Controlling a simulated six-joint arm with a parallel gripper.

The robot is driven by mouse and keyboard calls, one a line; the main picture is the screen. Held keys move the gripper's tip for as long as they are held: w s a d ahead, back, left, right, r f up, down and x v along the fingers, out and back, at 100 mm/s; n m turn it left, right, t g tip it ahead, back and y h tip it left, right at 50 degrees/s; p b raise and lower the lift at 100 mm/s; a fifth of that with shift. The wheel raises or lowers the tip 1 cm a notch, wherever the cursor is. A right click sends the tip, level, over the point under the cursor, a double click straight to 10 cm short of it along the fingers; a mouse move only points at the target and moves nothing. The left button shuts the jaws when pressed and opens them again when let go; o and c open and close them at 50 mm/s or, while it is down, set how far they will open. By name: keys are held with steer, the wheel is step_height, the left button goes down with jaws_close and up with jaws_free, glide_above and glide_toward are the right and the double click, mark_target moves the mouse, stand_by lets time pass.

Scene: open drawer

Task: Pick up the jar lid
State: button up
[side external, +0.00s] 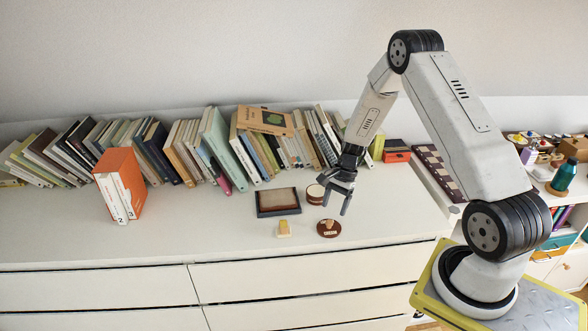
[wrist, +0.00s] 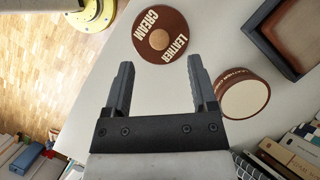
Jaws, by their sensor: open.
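The jar lid (side external: 329,228) is a brown disc with a pale round knob. It lies flat on the white cabinet top, near its front edge. In the wrist view the lid (wrist: 178,48) shows "LEATHER CREAM" lettering and sits just beyond my fingertips, centred between them. A brown jar (side external: 315,195) with a pale top stands behind it; in the wrist view this jar (wrist: 246,96) is right of my right finger. My gripper (side external: 335,205) is open and empty, above the surface between jar and lid; its two fingers (wrist: 160,65) are spread apart in the wrist view.
A dark-framed tray (side external: 278,211) lies left of the jar. A small yellow object (side external: 284,228) is left of the lid. An orange-and-white book block (side external: 120,185) stands farther left. Leaning books (side external: 215,150) line the wall.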

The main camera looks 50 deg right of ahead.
mark_target(329, 221)
steer(key=shift+x, duration=2.4)
steer(key=shift+a, duration=0.1)
jaws_close()
